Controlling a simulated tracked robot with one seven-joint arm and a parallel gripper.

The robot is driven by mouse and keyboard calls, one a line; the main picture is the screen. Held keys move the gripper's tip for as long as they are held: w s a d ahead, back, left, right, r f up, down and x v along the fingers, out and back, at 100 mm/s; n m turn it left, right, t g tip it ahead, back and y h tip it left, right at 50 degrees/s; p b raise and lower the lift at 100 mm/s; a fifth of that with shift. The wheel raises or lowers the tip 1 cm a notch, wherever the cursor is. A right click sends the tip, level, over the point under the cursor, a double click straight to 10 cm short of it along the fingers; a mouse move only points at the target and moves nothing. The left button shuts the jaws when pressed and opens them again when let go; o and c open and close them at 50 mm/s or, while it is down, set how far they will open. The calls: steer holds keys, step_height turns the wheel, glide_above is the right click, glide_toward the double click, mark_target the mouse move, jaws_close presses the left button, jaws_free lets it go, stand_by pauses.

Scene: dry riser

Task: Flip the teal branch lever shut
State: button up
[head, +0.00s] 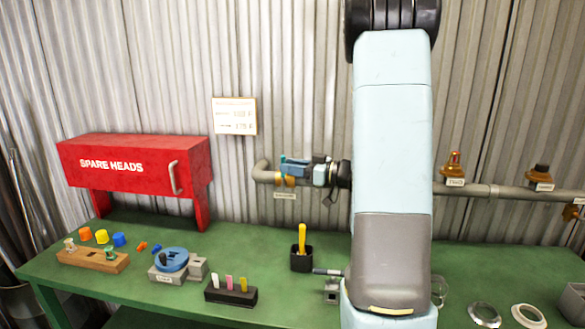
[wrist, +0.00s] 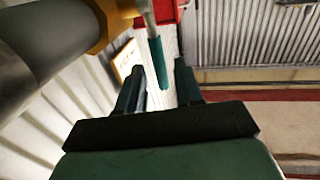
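The teal lever (wrist: 159,64) hangs from a thin metal stem on a brass-coloured valve body on the grey pipe (wrist: 55,45) in the wrist view. My gripper (wrist: 159,75) is open, one finger on each side of the lever, with visible gaps to both. I cannot tell how deep the lever sits between the fingers. In the head view my gripper (head: 288,164) is at the left end of the wall pipe, over the valve. A little teal (head: 283,158) shows there; my fingers hide most of the lever and valve.
A red SPARE HEADS box (head: 130,165) stands left of the pipe end. A white notice (head: 235,115) hangs above on the corrugated wall. Two more valves, one with an amber top (head: 454,165), sit on the pipe to the right. Small parts and holders lie on the green bench (head: 150,225).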

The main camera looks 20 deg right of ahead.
steer(key=shift+o, duration=0.3)
steer(key=v, duration=1.3)
steer(key=shift+s+d, duration=0.3)
steer(key=shift+a, duration=0.1)
steer(key=s+a+r+m+g, duration=0.1)
steer(key=s+a+g, duration=0.2)
steer(key=a+g, duration=0.35)
steer(key=s+a+r+m+g, duration=0.1)
steer(key=s+a+g, duration=0.25)
steer(key=a, duration=0.65)
steer(key=s+a+r+m+t+h, duration=0.1)
steer(key=s+a+m+h, duration=0.1)
steer(key=s+h, duration=0.4)
steer(key=s+a+r+m+t+h, duration=0.1)
steer(key=s+a+r+m+h, duration=0.1)
steer(key=s+m+h, duration=0.2)
steer(key=shift+s+m+t+h, duration=0.3)
steer(key=shift+s+m+h, duration=0.1)
steer(key=shift+s+h, duration=0.8)
steer(key=shift+w, duration=0.1)
